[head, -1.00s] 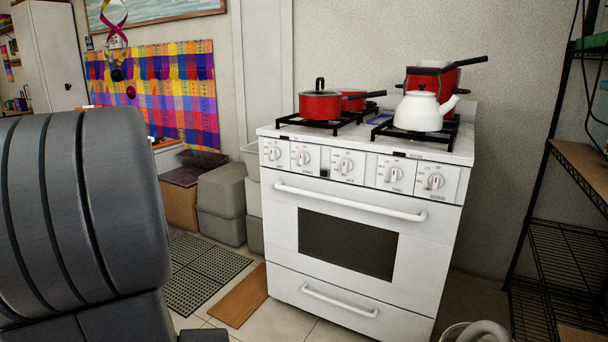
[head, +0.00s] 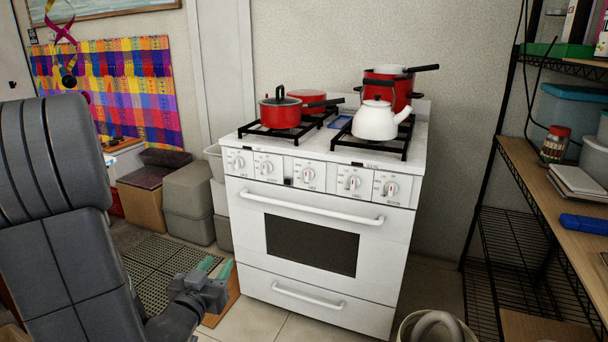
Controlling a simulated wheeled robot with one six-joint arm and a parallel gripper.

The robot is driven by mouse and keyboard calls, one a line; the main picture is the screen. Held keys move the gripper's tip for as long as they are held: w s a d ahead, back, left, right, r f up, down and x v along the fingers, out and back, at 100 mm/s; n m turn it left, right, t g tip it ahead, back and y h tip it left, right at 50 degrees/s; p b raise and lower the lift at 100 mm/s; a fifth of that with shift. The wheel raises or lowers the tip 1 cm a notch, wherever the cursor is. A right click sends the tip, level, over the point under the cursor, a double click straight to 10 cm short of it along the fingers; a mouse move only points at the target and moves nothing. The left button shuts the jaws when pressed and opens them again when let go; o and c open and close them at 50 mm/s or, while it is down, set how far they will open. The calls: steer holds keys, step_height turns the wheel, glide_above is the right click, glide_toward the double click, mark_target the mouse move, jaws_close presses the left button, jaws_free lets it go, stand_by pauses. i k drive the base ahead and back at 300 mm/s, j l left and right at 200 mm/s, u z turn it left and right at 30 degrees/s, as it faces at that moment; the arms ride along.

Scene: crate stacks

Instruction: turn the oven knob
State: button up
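The white oven (head: 310,250) stands against the wall in the middle of the head view. Its front panel carries several round white knobs in a row, including a left one (head: 238,162), a middle one (head: 308,174) and a right one (head: 390,189). Some show a red mark. Which knob the task means cannot be told. My gripper (head: 216,267) is low at the left, in front of the oven's lower left side and well below the knobs. Its two greenish fingers are apart with nothing seen between them. It touches no knob.
Red pots (head: 281,110) and a white kettle (head: 375,120) stand on the stovetop. The oven handle (head: 310,206) juts out below the knobs. A shelf rack (head: 530,200) stands at right, a white bucket (head: 438,325) at the bottom, and grey bins (head: 188,200) at left.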

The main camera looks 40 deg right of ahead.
mark_target(309, 174)
steer(key=i+l+z, duration=0.15)
steer(key=i+l, duration=0.2)
steer(key=l, duration=0.2)
steer(key=i+l+z, duration=0.15)
steer(key=i+l, duration=0.25)
